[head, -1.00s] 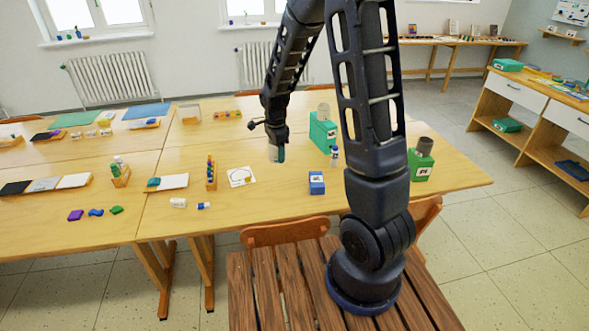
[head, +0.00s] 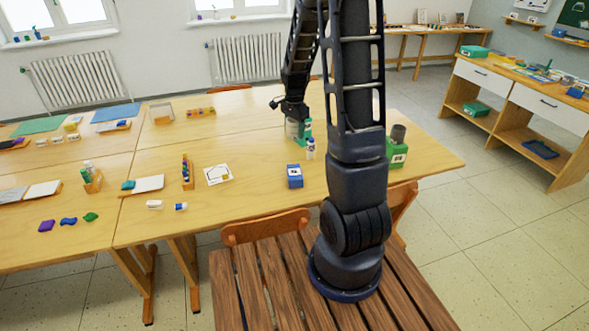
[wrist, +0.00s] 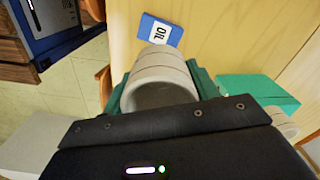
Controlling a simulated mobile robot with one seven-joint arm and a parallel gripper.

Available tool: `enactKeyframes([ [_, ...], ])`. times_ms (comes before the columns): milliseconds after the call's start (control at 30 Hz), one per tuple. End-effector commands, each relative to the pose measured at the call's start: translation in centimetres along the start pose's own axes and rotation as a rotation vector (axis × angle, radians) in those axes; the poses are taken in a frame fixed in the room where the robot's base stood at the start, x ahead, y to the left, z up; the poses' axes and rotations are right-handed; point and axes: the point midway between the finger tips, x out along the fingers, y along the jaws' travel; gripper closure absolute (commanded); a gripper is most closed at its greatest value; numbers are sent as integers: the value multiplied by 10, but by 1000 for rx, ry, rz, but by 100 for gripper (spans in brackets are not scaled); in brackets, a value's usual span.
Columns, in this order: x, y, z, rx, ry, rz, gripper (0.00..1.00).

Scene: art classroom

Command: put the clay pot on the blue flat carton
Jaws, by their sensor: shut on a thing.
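The clay pot (wrist: 160,70) is a pale grey cylinder, held between the green fingers of my gripper (wrist: 157,85) in the wrist view. In the head view my gripper (head: 298,130) is above the table with the grey pot (head: 291,129) in it, partly hidden by my arm. The blue carton (head: 295,182), with a white label, stands on the table, nearer to me than the pot. In the wrist view the blue carton (wrist: 147,27) reads OIL and lies just beyond the pot, apart from it.
A green carton (head: 397,160) with a grey-brown pot (head: 398,134) on top stands at the right. A paper sheet (head: 219,174) lies left of the blue carton. A chair (head: 265,227) is at the table's front edge.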

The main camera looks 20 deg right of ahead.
Motion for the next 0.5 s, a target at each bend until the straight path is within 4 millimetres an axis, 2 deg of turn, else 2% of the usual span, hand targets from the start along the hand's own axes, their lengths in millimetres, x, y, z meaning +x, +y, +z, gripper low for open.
enactKeyframes([
  [100,28,1,1,0,-3,6,67],
  [500,108,1,1,1,-2,4,67],
])
